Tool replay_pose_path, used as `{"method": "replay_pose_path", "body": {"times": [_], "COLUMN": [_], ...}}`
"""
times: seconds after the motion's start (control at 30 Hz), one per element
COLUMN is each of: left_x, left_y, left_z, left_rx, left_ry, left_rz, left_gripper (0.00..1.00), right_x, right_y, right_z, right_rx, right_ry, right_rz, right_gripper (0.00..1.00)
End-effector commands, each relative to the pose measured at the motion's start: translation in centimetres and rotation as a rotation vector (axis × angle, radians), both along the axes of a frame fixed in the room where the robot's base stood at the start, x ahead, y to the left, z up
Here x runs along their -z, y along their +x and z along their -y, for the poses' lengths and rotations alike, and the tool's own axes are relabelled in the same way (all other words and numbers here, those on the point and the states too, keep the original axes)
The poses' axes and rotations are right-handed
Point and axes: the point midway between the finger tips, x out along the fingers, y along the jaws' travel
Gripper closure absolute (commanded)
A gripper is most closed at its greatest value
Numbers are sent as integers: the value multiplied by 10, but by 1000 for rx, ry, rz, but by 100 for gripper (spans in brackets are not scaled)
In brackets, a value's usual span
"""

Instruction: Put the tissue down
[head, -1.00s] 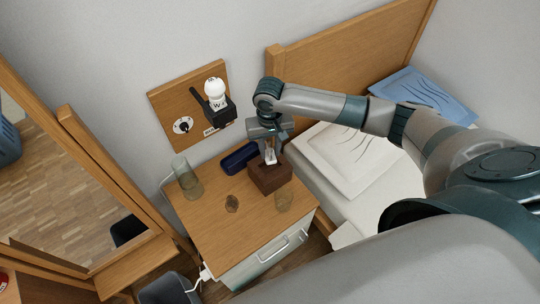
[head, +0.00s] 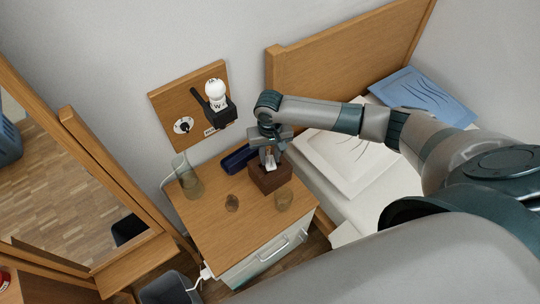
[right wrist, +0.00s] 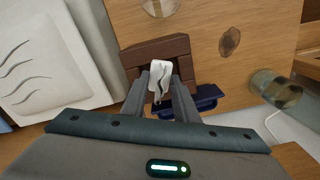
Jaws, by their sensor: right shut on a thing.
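My right gripper (head: 268,164) is over the brown box (head: 268,182) on the wooden bedside cabinet (head: 205,225). It is shut on a white tissue (right wrist: 160,74), which shows between the fingertips in the right wrist view and as a small white patch (head: 270,166) in the head view. The box (right wrist: 150,50) lies behind and around the tissue in the right wrist view. I cannot tell whether the tissue touches the box. My left gripper is not in view.
A dark blue case (head: 238,159) lies behind the box. The cabinet's front left is clear. The bed with a white pillow (head: 345,160) is at right.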

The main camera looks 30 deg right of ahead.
Motion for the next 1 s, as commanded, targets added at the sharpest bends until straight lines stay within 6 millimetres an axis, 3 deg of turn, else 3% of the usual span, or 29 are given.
{"method": "replay_pose_path", "body": {"times": [0.03,0.07,0.13,0.63,0.77,1.0], "left_x": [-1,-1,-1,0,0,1], "left_y": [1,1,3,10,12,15], "left_z": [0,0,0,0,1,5], "left_rx": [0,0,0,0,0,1], "left_ry": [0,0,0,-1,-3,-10], "left_rz": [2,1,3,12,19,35], "left_gripper": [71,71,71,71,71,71], "right_x": [1,1,1,-6,-20,-60], "right_y": [0,0,0,0,0,1], "right_z": [0,0,0,0,0,0], "right_rx": [0,0,0,0,0,-1], "right_ry": [0,1,0,0,1,1], "right_rz": [-1,-1,0,1,1,3], "right_gripper": [94,71,54,54,54,54]}}
